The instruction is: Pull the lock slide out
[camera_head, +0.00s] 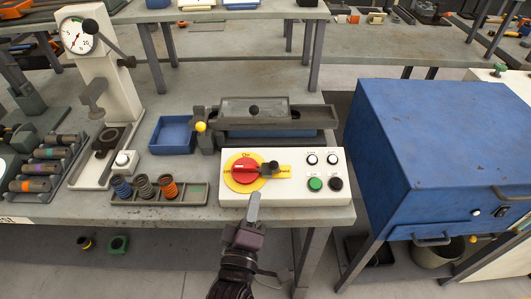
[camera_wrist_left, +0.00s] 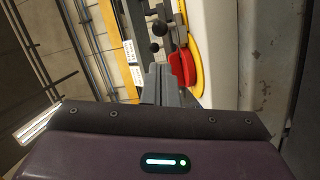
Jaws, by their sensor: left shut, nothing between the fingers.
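A white control box (camera_head: 300,164) stands at the front edge of the bench. It carries a red rotary knob (camera_head: 245,170) on a yellow disc, with a small dark slide (camera_head: 269,169) at its right, which looks like the lock slide. My left gripper (camera_head: 254,200) is shut and empty, its tips at the box's front side just below the yellow disc. In the left wrist view the closed fingers (camera_wrist_left: 158,85) point toward the red knob (camera_wrist_left: 182,68) and the yellow disc (camera_wrist_left: 193,40). Two black ball knobs show beyond the fingers. Whether the fingertips touch the box is unclear. My right gripper is out of view.
Green and black buttons (camera_head: 323,184) sit at the box's right. Left are a rack of coils (camera_head: 158,190), a blue tray (camera_head: 172,134) and the white press (camera_head: 100,80). Behind is a dark fixture (camera_head: 265,115) with a yellow-knobbed lever. A blue cabinet (camera_head: 435,140) stands to the right.

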